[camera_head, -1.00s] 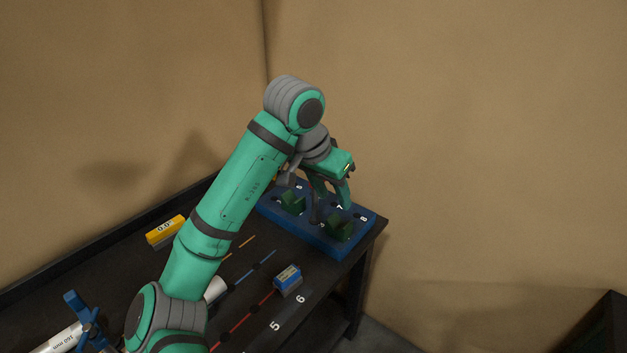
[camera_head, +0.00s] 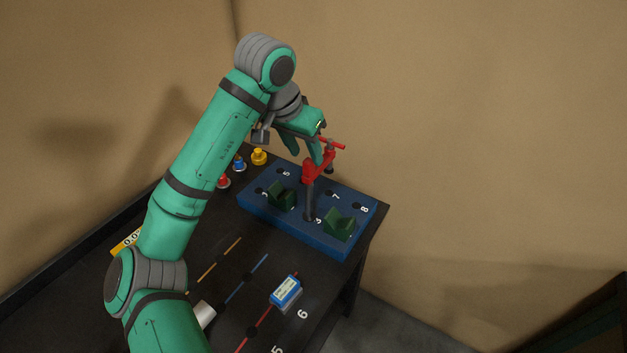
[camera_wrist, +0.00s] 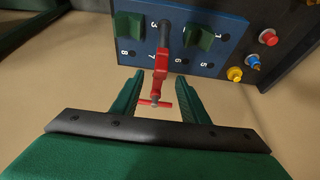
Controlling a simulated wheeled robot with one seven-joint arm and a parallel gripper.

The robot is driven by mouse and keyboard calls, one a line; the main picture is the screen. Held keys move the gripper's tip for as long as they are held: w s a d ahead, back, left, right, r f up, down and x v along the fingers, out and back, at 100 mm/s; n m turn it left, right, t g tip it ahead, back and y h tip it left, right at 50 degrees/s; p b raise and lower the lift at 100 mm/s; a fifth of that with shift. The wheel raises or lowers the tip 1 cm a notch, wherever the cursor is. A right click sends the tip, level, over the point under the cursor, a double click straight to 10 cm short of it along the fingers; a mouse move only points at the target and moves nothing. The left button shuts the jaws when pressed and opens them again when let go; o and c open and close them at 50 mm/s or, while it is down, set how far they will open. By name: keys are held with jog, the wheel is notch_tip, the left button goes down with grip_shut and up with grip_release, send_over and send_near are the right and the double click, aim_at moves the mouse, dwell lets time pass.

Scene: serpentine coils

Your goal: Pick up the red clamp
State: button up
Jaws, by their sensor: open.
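The red clamp (camera_head: 318,168) sits on an upright dark post (camera_head: 309,205) that stands in the blue board, and its red T-handle points to the upper right. My gripper (camera_head: 306,150) is open beside the clamp's upper part. In the wrist view, the clamp (camera_wrist: 160,66) shows between the two green fingers of my gripper (camera_wrist: 158,77), with space on both sides. Its T-handle lies deeper between them. I cannot tell whether the fingers are at the clamp's depth.
The numbered blue board (camera_head: 285,233) holds two green V-shaped blocks (camera_head: 340,224) close to the post. A blue-and-white box (camera_head: 286,291) lies on the dark table in front. Walls rise behind the table.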

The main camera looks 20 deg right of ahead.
aim_at(310, 159)
jog(key=shift+x, duration=3.4)
jog(key=shift+w+d, duration=0.1)
jog(key=shift+r, duration=0.1)
grip_shut()
jog(key=shift+w, duration=0.15)
